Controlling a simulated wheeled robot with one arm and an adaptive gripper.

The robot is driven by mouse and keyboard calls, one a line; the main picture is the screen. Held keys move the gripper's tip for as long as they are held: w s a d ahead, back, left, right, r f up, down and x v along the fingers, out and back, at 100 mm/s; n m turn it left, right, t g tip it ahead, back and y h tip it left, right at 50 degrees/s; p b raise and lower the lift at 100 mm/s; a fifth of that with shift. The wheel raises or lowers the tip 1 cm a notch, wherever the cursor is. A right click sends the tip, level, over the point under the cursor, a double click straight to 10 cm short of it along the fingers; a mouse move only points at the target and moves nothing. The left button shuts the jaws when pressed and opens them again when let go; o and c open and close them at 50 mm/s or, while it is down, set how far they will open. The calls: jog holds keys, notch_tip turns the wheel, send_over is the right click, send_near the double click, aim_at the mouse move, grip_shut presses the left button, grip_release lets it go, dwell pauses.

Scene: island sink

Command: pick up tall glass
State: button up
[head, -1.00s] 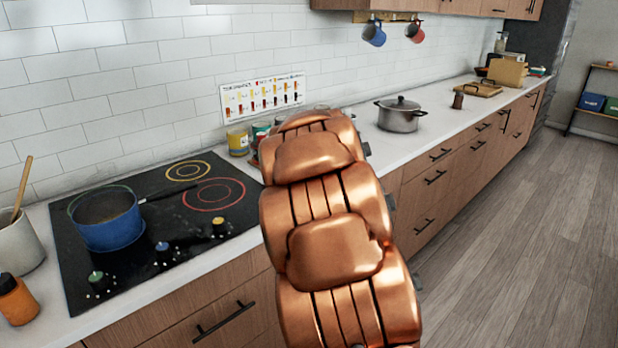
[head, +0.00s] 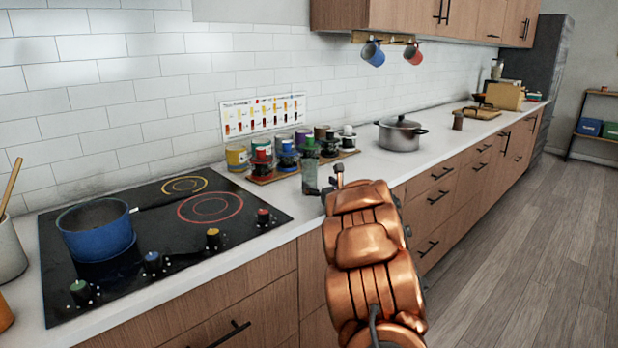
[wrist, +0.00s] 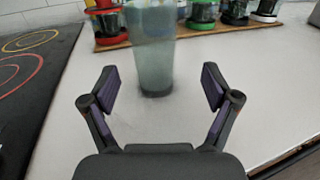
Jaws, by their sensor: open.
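The tall glass (head: 310,178) is a greenish-grey translucent tumbler. It stands upright on the white counter, in front of the row of small jars. In the wrist view the tall glass (wrist: 152,55) stands just ahead of my gripper (wrist: 158,86), roughly centred between the fingers, with its top out of the picture. My gripper is open and empty, and its fingertips appear apart from the glass on both sides. In the head view my gripper (head: 330,188) is beside the glass at its right, partly hidden by my copper arm.
Jars with coloured lids stand on a wooden board (head: 262,178) close behind the glass. The black stove (head: 200,240) with a blue pot (head: 97,235) is to the left. A lidded steel pot (head: 399,138) stands farther right along the counter.

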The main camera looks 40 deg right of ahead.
aim_at(310, 169)
jog(key=shift+a+r+p+x, duration=0.15)
jog(key=shift+p+x, duration=0.1)
jog(key=shift+x, duration=0.5)
jog(key=shift+a+r+p+x, duration=0.1)
jog(key=shift+p+x, duration=0.1)
jog(key=shift+x, duration=0.5)
jog(key=shift+a+r+p+x, duration=0.15)
jog(key=shift+p+x, duration=0.1)
jog(key=shift+x, duration=0.5)
jog(key=shift+w+d+f, duration=0.2)
jog(key=shift+w, duration=0.45)
jog(key=shift+r, duration=0.1)
jog(key=c, duration=1.4)
jog(key=shift+r, duration=0.2)
jog(key=shift+r, duration=1.65)
jog(key=shift+s+a+f+b, duration=0.1)
jog(key=shift+s+a+b, duration=0.25)
jog(key=shift+a+b, duration=0.25)
jog(key=shift+s+a+r+b, duration=0.35)
jog(key=shift+s+a, duration=0.75)
jog(key=shift+a, duration=1)
jog(key=shift+s+a+r+b, duration=0.1)
jog(key=shift+s+a+b, duration=0.4)
jog(key=shift+s+a, duration=1.1)
jog(key=shift+s+a+r+b, duration=0.35)
jog(key=shift+s+a, duration=0.3)
jog(key=shift+a, duration=1.9)
